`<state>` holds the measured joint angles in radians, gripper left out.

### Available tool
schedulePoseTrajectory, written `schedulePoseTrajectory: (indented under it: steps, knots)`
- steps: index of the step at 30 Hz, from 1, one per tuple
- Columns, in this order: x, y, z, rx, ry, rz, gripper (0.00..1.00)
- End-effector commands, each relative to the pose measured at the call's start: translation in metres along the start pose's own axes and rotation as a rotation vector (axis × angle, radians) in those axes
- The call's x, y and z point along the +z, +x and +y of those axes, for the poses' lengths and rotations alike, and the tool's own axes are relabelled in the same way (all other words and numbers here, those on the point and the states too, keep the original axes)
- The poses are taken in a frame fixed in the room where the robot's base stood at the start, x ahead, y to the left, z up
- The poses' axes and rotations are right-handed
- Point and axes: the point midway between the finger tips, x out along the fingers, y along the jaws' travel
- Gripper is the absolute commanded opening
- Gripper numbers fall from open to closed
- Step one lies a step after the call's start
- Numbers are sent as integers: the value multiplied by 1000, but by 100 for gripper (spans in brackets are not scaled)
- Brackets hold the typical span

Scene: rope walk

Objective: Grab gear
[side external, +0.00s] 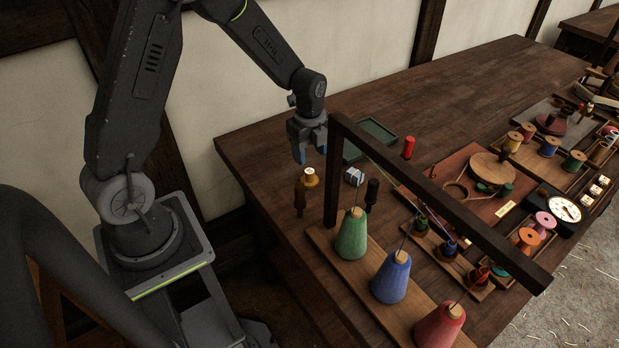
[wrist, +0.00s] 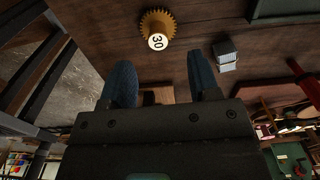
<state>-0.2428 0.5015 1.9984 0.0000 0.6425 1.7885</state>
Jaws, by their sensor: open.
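The gear is a brass-yellow toothed wheel (wrist: 157,22) with a white face marked "30", near the top of the wrist view. In the side view, the yellow gear (side external: 310,177) sits at the near-left part of the dark wooden table, close below my gripper (side external: 311,155). My gripper has blue fingers and is open and empty. In the wrist view, its fingertips (wrist: 161,72) are spread apart, and the gear shows beyond them, not between them. My gripper does not touch the gear.
A brown wooden tool (side external: 299,198) stands beside the gear. A grey-white block (side external: 354,176) lies to its right. A dark wooden frame (side external: 437,200) with green, blue and red cones rises close by. A green tray (side external: 370,137) lies behind.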

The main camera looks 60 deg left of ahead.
Motion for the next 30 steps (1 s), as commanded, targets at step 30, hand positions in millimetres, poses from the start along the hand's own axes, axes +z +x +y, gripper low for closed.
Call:
schedulePoseTrajectory:
  steps: [30]
  knots:
    - [-2, 69, 3, -1, -1, 0, 44]
